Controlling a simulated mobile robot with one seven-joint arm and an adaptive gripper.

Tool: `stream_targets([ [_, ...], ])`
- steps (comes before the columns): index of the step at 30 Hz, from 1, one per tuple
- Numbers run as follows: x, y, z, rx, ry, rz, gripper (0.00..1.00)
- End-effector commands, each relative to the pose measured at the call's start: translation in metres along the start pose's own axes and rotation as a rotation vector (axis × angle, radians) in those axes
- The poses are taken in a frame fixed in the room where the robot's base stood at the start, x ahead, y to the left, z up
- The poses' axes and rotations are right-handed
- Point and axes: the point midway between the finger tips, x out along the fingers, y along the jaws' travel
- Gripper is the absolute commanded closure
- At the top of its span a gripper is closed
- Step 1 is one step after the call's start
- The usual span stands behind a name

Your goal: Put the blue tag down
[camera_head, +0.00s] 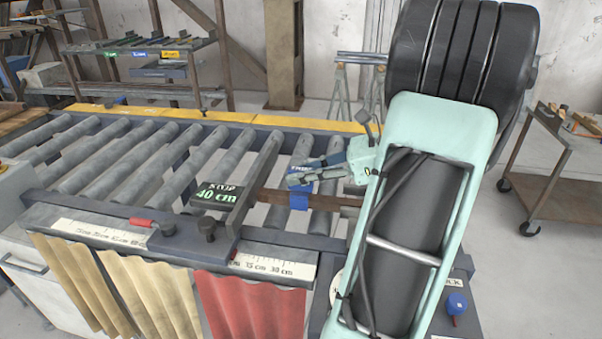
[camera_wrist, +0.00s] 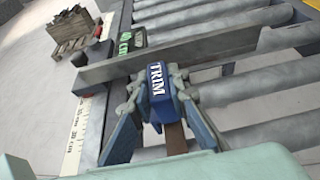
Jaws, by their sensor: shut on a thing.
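The blue tag (camera_wrist: 158,84), lettered TRIM, sits between my two fingers in the wrist view. My gripper (camera_wrist: 160,108) is shut on it. In the head view my gripper (camera_head: 298,178) is over the roller conveyor, right of the green-lettered STOP 40 cm block (camera_head: 218,194). The blue tag's lower part (camera_head: 299,200) shows there in front of a brown board (camera_head: 272,196) lying across the rollers. The board also shows below the tag in the wrist view (camera_wrist: 176,138). I cannot tell whether the tag rests on the board or hangs just above it.
A white centimetre scale (camera_head: 272,266) runs along the conveyor's front edge. A cart (camera_head: 560,150) stands at the right.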

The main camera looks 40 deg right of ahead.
Motion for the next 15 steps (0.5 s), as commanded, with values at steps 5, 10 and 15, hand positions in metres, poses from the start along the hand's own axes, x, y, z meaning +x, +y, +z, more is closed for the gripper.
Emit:
stream_targets([
  [5, 0.0026, 0.0, -0.0052, 0.001, 0.0, 0.0, 1.0],
  [10, 0.0047, 0.0, -0.0099, 0.001, 0.0, 0.001, 1.0],
  [15, 0.0046, 0.0, -0.0102, 0.001, 0.0, 0.0, 0.72],
])
